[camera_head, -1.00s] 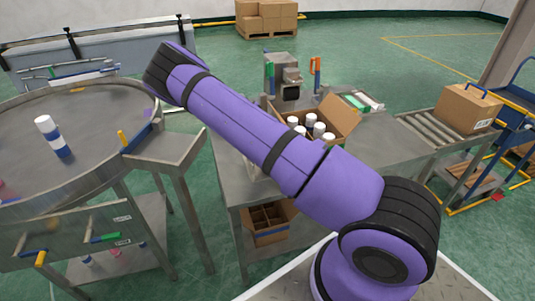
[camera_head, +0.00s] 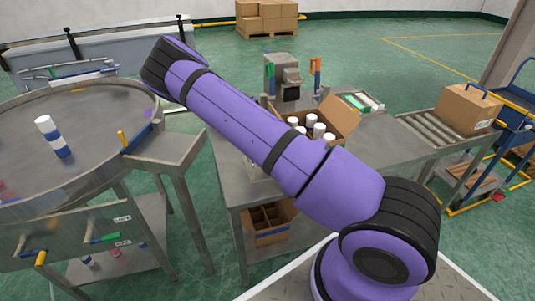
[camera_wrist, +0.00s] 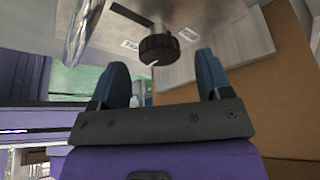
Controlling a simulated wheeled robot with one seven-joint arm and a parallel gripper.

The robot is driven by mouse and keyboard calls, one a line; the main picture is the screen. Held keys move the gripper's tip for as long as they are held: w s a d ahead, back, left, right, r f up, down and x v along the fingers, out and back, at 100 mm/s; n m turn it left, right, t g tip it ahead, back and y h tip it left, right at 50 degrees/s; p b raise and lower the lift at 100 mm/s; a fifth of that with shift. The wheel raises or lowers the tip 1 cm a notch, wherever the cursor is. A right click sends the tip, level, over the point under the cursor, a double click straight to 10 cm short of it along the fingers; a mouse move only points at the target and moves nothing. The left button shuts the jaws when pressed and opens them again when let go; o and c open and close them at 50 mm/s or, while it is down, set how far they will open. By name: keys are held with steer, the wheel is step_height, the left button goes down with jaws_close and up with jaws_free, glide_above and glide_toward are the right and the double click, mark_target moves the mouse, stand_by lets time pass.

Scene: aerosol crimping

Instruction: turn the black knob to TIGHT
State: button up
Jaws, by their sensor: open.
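The black knob (camera_wrist: 159,49) shows in the wrist view, on a grey metal machine. It has a ribbed rim and a small white pointer mark on its face, toward the lower side. Small label plates sit on either side of it, too small to read. My gripper (camera_wrist: 160,70) is open, with its two blue fingers apart. In the picture the knob lies between and just beyond the fingertips; I cannot tell whether they touch it. In the head view my purple arm hides the knob and gripper.
A cardboard box (camera_head: 335,115) with several white-capped cans stands on the steel table. A grey machine (camera_head: 284,78) stands behind it. A round steel table (camera_head: 85,125) with a blue-and-white can (camera_head: 54,137) is at left. A brown panel (camera_wrist: 268,105) is close on the gripper's right side.

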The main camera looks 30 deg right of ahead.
steer(key=v, duration=0.9)
steer(key=s+a+r+n+t+y, duration=0.1)
steer(key=s+a+r+n+y, duration=0.15)
steer(key=s+r+n, duration=0.45)
steer(key=s+a+r+n+t+y, duration=0.1)
steer(key=s+a+r+n+t, duration=0.2)
steer(key=r, duration=0.9)
steer(key=s+a+r+n+y, duration=0.1)
steer(key=s+a+r+n, duration=0.2)
steer(key=s+r+n, duration=0.45)
steer(key=s+a+r+n+t, duration=0.1)
steer(key=s+r+n, duration=0.2)
steer(key=s, duration=0.4)
steer(key=s+a+r+n+t+h, duration=0.1)
steer(key=s+a+r+n+t, duration=0.1)
steer(key=s+r+n, duration=0.2)
steer(key=s+a+r+n+t+h, duration=0.1)
steer(key=s+r+n, duration=0.3)
steer(key=s, duration=0.6)
steer(key=shift+a+t, duration=0.25)
steer(key=shift+t, duration=0.15)
